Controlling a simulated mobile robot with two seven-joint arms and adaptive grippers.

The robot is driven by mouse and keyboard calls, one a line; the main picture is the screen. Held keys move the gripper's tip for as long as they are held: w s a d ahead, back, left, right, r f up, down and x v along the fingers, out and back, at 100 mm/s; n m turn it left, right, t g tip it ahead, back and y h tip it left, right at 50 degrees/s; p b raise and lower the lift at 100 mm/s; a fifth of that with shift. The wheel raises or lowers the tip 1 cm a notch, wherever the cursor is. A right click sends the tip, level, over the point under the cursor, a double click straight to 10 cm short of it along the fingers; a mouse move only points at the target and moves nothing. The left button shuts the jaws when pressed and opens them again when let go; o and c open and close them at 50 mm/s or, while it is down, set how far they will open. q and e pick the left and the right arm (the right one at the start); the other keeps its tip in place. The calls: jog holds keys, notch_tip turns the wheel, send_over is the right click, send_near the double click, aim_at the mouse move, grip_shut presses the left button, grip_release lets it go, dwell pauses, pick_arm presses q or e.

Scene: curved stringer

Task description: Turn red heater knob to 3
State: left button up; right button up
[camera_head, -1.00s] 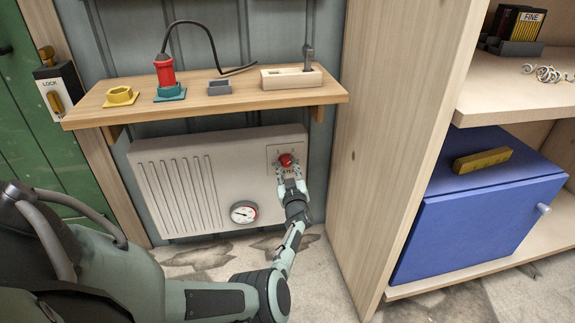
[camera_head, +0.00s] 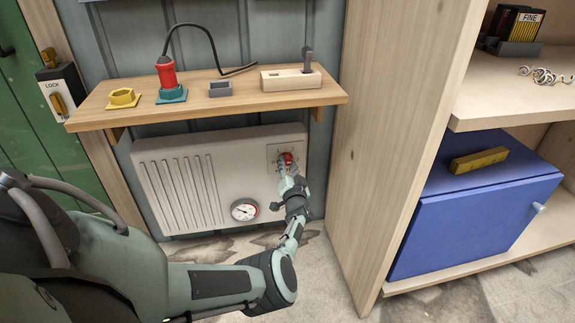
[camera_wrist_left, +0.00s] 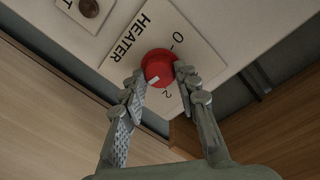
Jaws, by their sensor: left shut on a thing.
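The red heater knob (camera_head: 287,158) is on the plate at the upper right of the pale heater (camera_head: 228,160). In the left wrist view the knob (camera_wrist_left: 158,66) is round with a short white mark near its lower edge. The plate (camera_wrist_left: 145,35) reads HEATER, with 0 and 2 visible; other digits are hidden or unreadable. My left gripper (camera_head: 284,171) reaches up to the knob from below. In the wrist view its two fingers (camera_wrist_left: 160,79) sit on either side of the knob, shut on it. My right gripper is not in view.
A wooden shelf (camera_head: 205,105) above the heater holds a red-handled tool (camera_head: 166,74), a yellow piece (camera_head: 123,98) and a wooden block (camera_head: 290,79). A dial gauge (camera_head: 244,210) is low on the heater. A tall wooden panel (camera_head: 385,140) stands close on the right.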

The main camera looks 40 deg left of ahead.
pick_arm(q)
jog(key=shift+a+r+m, duration=0.1)
jog(key=shift+r+m, duration=0.1)
jog(key=shift+m, duration=0.3)
jog(key=o, duration=1.2)
jog(key=shift+f, duration=0.15)
jog(key=shift+c, duration=0.2)
notch_tip(320, 180, up, 10)
jog(key=shift+r, duration=0.1)
